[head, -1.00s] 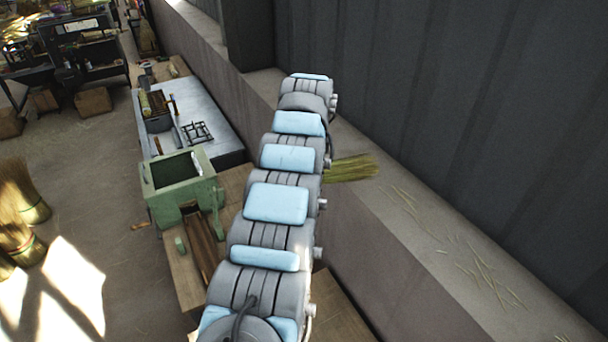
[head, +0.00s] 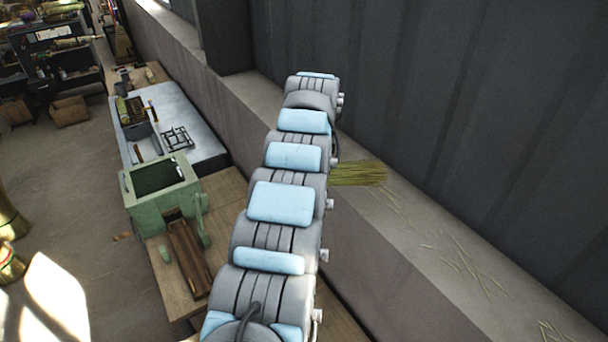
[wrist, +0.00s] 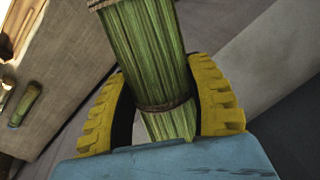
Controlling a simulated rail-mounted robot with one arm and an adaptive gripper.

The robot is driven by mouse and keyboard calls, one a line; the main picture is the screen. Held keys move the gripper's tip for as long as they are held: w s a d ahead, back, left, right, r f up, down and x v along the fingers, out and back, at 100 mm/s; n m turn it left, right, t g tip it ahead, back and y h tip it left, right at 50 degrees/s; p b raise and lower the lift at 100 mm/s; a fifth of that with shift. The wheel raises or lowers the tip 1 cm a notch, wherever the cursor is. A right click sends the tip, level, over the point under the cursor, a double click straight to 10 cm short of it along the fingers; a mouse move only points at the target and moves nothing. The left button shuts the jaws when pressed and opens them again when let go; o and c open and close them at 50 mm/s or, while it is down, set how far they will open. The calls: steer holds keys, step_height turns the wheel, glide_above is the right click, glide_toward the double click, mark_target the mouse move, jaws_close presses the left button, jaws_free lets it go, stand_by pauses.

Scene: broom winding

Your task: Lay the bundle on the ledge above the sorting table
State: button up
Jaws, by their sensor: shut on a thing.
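My gripper (wrist: 160,105) has yellow ridged fingers on both sides of a green straw bundle (wrist: 150,50) tied with dark bands. It is shut on the bundle. In the head view, my arm hides the gripper and most of the bundle. The bundle's loose straw end (head: 358,173) sticks out to the right of my arm, over the long concrete ledge (head: 440,265) along the dark wall. I cannot tell whether the bundle touches the ledge. A wooden table (head: 172,290) stands below the ledge at left; I cannot tell whether it is the sorting table.
A green machine (head: 150,205) stands on the wooden table, with a metal-topped table (head: 190,110) behind it. Loose straws (head: 465,265) lie on the ledge to the right of the bundle. The dark corrugated wall (head: 430,90) rises behind the ledge, with a dark post (head: 222,40) farther back.

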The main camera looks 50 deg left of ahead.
mark_target(341, 172)
steer(key=shift+w+d+r+m, duration=0.2)
steer(key=shift+w+d+m, duration=0.5)
steer(key=shift+w+d, duration=0.6)
steer(key=shift+w+d+r+m, duration=0.2)
steer(key=shift+w+d+m, duration=0.5)
steer(key=shift+w+d, duration=0.55)
steer(key=shift+w+d+r+m+t+h, duration=0.35)
steer(key=shift+w+d+m, duration=2.35)
steer(key=shift+d, duration=2.5)
steer(key=shift+w+d+r+m+t+h, duration=0.35)
steer(key=shift+w+d+m, duration=1.65)
steer(key=shift+w+d, duration=2.25)
steer(key=shift+s+d+f+b, duration=0.3)
steer(key=shift+f+b, duration=0.45)
steer(key=shift+f, duration=0.8)
steer(key=shift+s+d+f+b, duration=0.35)
steer(key=shift+f+b, duration=0.4)
steer(key=shift+f, duration=0.85)
steer(key=shift+s+d+f+b, duration=0.3)
steer(key=shift+f+b, duration=0.45)
steer(key=shift+f, duration=0.8)
steer(key=o, duration=1.2)
